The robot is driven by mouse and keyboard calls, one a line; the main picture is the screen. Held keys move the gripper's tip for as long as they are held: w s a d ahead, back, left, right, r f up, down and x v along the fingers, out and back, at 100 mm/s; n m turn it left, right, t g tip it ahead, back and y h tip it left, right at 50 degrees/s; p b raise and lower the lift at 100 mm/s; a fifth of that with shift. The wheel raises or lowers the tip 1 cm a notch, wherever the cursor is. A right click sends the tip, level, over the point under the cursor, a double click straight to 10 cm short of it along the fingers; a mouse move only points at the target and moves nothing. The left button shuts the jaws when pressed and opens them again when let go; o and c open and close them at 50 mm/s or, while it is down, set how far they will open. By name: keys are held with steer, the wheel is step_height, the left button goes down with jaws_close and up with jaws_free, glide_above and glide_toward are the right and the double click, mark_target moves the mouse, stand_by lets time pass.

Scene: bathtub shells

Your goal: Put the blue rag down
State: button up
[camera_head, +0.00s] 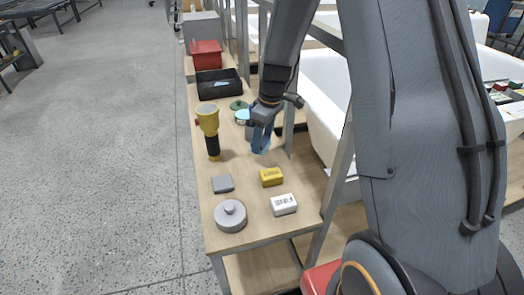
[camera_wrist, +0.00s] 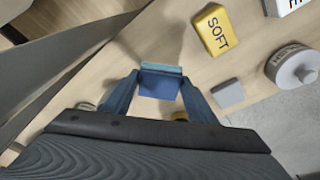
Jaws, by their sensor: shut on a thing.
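The blue rag (camera_wrist: 159,82) shows in the wrist view as a folded blue piece between the two fingers of my gripper (camera_wrist: 158,88). In the head view my gripper (camera_head: 262,138) is over the wooden bench (camera_head: 240,176), and the rag is mostly hidden among the blue fingers there. My gripper is shut on the rag. I cannot tell for sure whether the rag touches the bench top.
A yellow block (camera_head: 271,177), white block (camera_head: 284,205), grey block (camera_head: 222,183) and round grey tin (camera_head: 230,215) are nearer. A yellow-black torch (camera_head: 209,130) stands left. Behind are a black tray (camera_head: 218,83) and red bin (camera_head: 206,54). A metal post (camera_head: 338,160) and white bathtub (camera_head: 325,95) are right.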

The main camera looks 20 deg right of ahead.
mark_target(263, 149)
steer(key=shift+f, duration=2.15)
steer(key=shift+f, duration=0.15)
steer(key=o, duration=1.2)
step_height(263, 149, up, 12)
steer(key=s+d, duration=0.1)
steer(key=shift+s+d+b, duration=0.15)
steer(key=shift+b, duration=0.15)
steer(key=s+a+r+m+g+h+p, duration=0.1)
steer(key=s+m, duration=0.8)
steer(key=s, duration=1.5)
step_height(263, 149, up, 2)
steer(key=shift+s+a+p, duration=0.25)
steer(key=shift+a+p, duration=0.25)
steer(key=shift+p, duration=0.1)
